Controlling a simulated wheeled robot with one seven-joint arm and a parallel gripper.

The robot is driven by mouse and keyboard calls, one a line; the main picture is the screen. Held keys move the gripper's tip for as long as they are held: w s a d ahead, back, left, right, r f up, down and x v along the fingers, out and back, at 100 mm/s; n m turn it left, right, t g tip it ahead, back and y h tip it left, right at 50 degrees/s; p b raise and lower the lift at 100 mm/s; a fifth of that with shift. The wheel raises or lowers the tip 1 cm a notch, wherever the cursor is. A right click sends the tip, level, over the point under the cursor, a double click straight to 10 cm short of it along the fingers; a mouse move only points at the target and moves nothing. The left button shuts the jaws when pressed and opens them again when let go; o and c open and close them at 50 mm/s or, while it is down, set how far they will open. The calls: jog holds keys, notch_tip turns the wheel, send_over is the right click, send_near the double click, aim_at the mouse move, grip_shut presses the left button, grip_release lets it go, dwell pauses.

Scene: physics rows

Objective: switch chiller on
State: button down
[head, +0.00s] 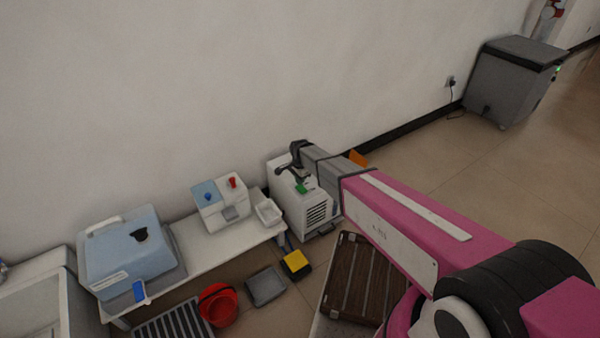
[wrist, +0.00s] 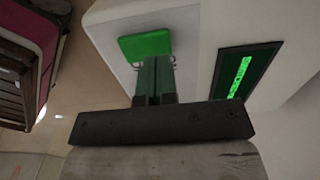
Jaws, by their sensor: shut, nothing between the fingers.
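A white boxy unit with a slatted vent, which looks like the chiller (head: 290,208), stands on the floor at the right end of the low bench. It has a green switch paddle (wrist: 145,45), which also shows in the head view (head: 301,188). Beside the paddle, in the wrist view, a dark display panel (wrist: 243,72) is lit with green characters, too blurred to read. My gripper (wrist: 154,62) is shut and empty. Its fingertips are at the lower edge of the green paddle; I cannot tell whether they touch it.
A low white bench (head: 190,262) carries a blue machine (head: 130,265) and a small white device (head: 222,212). A grey cabinet (head: 500,85) stands far right.

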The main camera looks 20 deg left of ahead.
jog(key=shift+f, duration=1)
jog(key=shift+f, duration=0.15)
jog(key=shift+d, duration=0.1)
jog(key=shift+s+d+r, duration=0.35)
jog(key=shift+s+d, duration=0.1)
